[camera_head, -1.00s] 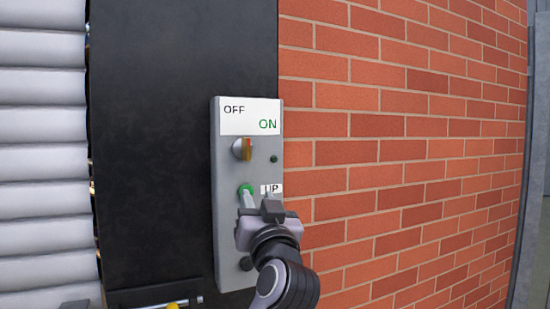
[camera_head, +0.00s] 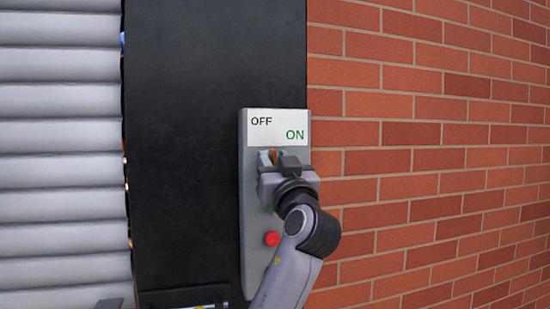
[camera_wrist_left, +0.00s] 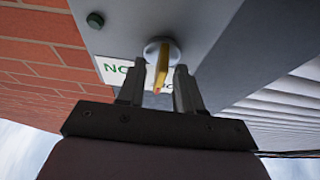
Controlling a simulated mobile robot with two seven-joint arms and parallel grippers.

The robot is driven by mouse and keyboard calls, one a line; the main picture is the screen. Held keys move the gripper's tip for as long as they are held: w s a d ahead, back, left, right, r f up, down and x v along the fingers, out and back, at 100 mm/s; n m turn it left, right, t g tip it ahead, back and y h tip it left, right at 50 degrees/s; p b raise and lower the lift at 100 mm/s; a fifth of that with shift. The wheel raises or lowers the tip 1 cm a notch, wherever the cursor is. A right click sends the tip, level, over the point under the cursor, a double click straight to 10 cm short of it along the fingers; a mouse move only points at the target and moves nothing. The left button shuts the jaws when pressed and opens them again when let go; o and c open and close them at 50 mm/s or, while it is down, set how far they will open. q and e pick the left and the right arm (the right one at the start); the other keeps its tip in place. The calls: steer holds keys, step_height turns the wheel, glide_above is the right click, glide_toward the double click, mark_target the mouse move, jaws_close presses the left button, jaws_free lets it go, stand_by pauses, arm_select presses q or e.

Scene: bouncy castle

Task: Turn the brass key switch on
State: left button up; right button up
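The brass key switch (camera_wrist_left: 161,66) has a yellow-brass handle on a round pale base, with a reddish tip. In the wrist view the handle lies between my left gripper's two fingers (camera_wrist_left: 158,92), with a gap on each side. My left gripper (camera_head: 274,160) is open in front of the switch, just below the OFF/ON label (camera_head: 277,127). In the head view the gripper hides most of the switch. The handle looks close to upright; I cannot tell which mark it points to. My right gripper is not in view.
The grey control box (camera_head: 253,272) is on a black panel (camera_head: 215,75). A red button (camera_head: 271,239) sits below the gripper. A green lamp (camera_wrist_left: 95,20) is beside the switch. A brick wall (camera_head: 430,150) is right, a ribbed grey shutter (camera_head: 60,140) left.

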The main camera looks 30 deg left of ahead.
arm_select(q)
jaws_close()
